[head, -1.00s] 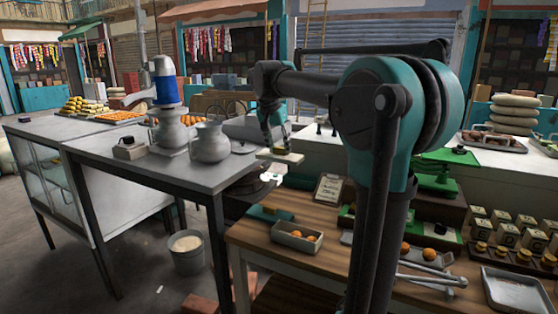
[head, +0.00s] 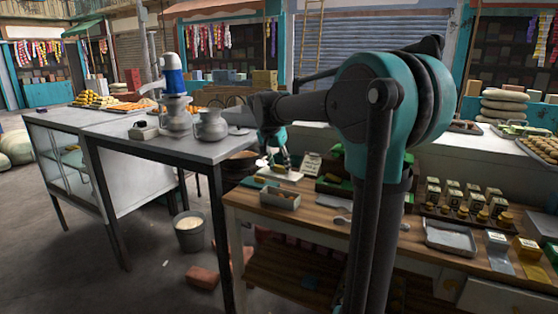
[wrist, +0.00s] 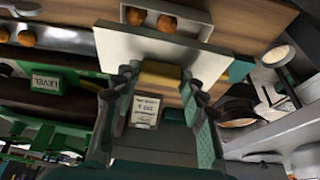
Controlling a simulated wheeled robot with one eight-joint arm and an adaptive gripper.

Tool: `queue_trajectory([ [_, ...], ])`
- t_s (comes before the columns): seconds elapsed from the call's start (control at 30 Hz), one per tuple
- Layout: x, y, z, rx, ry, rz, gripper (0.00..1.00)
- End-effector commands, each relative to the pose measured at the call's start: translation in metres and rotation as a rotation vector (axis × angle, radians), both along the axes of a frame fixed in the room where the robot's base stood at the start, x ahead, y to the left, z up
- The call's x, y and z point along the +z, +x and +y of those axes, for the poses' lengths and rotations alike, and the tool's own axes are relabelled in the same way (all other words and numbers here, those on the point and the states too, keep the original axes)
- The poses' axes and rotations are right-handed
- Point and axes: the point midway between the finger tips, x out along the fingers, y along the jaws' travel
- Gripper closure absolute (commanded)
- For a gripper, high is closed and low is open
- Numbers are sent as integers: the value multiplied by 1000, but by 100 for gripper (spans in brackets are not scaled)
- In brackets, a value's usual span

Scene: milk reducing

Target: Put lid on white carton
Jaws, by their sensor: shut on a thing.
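My gripper (head: 280,158) is shut on the yellow handle of a flat white lid (head: 286,176). In the wrist view the handle (wrist: 160,76) sits between my fingertips, and the lid (wrist: 150,45) spreads out beyond them. A pale, open carton (head: 280,201) stands on the wooden counter, nearer the front than the lid in the head view. It holds orange-brown balls. In the wrist view the carton (wrist: 196,28) shows at the top, partly covered by the lid's edge. The lid is not seated on it; the exact gap cannot be told.
The wooden counter (head: 330,214) has some bare room right of the carton. A card (head: 312,162) and a green scale stand behind. A metal tray (head: 450,238) and several small boxes lie to the right. A grey table (head: 190,150) with metal jugs stands left, with a bucket (head: 190,233) below.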

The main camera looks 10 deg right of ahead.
Motion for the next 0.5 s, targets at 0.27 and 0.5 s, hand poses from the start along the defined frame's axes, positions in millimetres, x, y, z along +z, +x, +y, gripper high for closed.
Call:
queue_trajectory([
  [0.27,-21,0,0,0,0,0,69],
  [0.5,-41,0,0,0,0,0,69],
])
